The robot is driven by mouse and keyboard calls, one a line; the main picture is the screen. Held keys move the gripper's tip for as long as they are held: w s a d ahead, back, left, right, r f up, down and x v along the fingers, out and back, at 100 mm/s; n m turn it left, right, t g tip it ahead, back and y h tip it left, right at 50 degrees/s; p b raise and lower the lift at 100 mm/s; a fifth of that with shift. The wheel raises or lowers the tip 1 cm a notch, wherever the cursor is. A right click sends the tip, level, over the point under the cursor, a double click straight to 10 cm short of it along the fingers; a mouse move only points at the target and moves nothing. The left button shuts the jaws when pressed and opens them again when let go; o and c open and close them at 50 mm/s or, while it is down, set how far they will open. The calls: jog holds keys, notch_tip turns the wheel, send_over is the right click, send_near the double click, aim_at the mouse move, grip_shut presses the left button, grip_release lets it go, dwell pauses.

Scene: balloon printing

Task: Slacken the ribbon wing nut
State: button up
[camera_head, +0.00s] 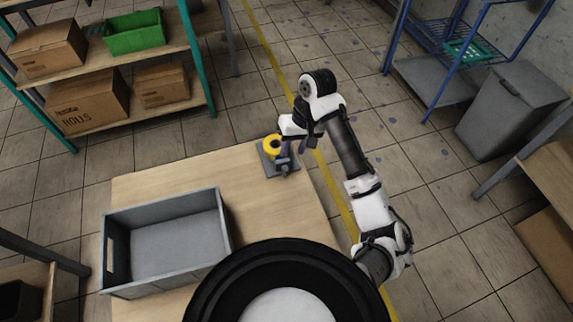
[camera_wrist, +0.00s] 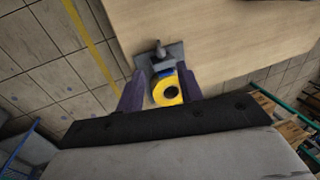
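A small ribbon holder with a yellow roll (camera_head: 272,146) on a grey base plate (camera_head: 267,166) stands near the far right corner of the wooden table. In the wrist view the yellow roll (camera_wrist: 167,92) shows below a small grey knob-like part (camera_wrist: 160,48); I cannot tell whether this is the wing nut. My gripper (camera_head: 291,147) is over the holder. In the wrist view its two dark purple fingers (camera_wrist: 161,76) are spread to either side of the holder, open with nothing visibly gripped. Whether a finger touches the holder cannot be told.
A grey open crate (camera_head: 219,208) stands on the table (camera_head: 146,187) at the left and looks empty. The table between crate and holder is clear. A shelf with boxes (camera_head: 92,100) and a green bin (camera_head: 134,33) is at the back left. A grey bin (camera_head: 508,108) stands right.

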aim_at(286, 166)
jog(key=x, duration=0.8)
jog(key=shift+a+f+b, duration=0.1)
jog(key=shift+f+b, duration=0.2)
jog(key=shift+f, duration=0.1)
grip_shut()
